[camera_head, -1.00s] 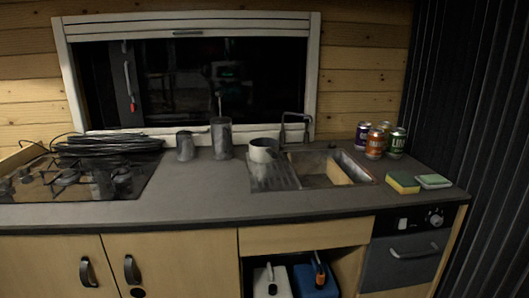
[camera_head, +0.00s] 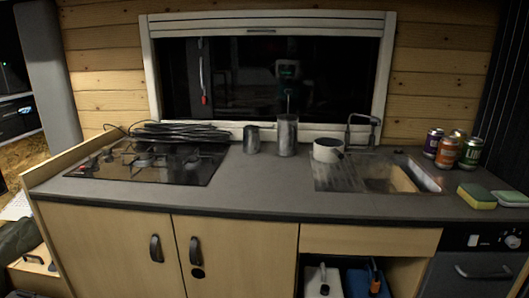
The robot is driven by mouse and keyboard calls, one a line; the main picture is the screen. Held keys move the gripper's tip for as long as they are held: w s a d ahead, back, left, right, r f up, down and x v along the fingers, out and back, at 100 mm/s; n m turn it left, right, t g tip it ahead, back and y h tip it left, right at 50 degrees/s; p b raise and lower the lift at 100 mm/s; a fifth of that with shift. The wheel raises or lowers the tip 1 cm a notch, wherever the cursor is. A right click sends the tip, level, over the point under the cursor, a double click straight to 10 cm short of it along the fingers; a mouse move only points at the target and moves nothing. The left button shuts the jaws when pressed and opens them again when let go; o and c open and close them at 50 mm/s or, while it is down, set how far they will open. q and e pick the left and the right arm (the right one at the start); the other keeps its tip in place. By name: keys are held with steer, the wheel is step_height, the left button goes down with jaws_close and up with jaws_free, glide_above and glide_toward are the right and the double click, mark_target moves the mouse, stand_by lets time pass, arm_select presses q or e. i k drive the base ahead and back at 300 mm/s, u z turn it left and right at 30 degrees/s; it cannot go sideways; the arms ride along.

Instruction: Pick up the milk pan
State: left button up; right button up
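A small white pan (camera_head: 327,150), which looks like the milk pan, stands upright on the ribbed drainboard (camera_head: 337,178) left of the sink basin. A short dark part shows at its right side, too small to make out clearly. Neither of my grippers is in view, and nothing is touching the pan.
A metal mug (camera_head: 251,140) and a tall metal canister (camera_head: 287,136) stand left of the pan. The tap (camera_head: 362,128) rises behind the sink. A gas hob (camera_head: 150,162) with coiled black cable is at the left. Several cans (camera_head: 446,152) and sponges (camera_head: 477,195) are at the right. The front counter is clear.

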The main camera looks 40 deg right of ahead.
mark_target(326, 150)
steer(key=u, duration=0.7)
steer(key=i, duration=0.55)
steer(key=z, duration=2)
